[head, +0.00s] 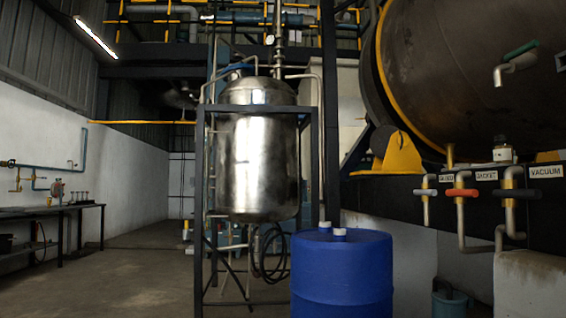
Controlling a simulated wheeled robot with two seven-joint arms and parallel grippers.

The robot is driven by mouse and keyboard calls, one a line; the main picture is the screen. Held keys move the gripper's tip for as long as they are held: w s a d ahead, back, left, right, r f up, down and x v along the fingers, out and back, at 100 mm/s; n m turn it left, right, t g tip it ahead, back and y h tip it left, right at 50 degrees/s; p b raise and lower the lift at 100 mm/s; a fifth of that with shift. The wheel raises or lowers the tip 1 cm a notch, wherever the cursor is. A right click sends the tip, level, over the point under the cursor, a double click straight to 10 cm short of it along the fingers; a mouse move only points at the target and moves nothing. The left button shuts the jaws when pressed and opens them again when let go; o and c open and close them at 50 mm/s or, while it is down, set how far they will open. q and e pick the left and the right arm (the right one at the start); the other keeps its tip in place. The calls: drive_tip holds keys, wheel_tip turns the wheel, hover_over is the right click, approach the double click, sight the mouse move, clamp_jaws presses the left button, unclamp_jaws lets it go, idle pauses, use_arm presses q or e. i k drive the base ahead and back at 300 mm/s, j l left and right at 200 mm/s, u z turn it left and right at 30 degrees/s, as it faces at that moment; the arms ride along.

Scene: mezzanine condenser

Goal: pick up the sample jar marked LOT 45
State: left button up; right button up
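A small jar (503,151) with a pale label stands on the dark ledge above the valve handles at the right, in front of the large brown drum. The writing on its label is too small to read, so I cannot tell whether it says LOT 45. Neither of my grippers shows in the head view.
Valve handles in white, red and black (490,192) stick out below the ledge, near a VACUUM sign (546,172). A blue barrel (342,275) and a framed steel tank (257,150) stand in the middle. A dark bench (50,211) is far left. Open floor (135,275) lies left of the tank.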

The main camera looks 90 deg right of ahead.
sight(504, 147)
drive_tip(key=z, duration=4.05)
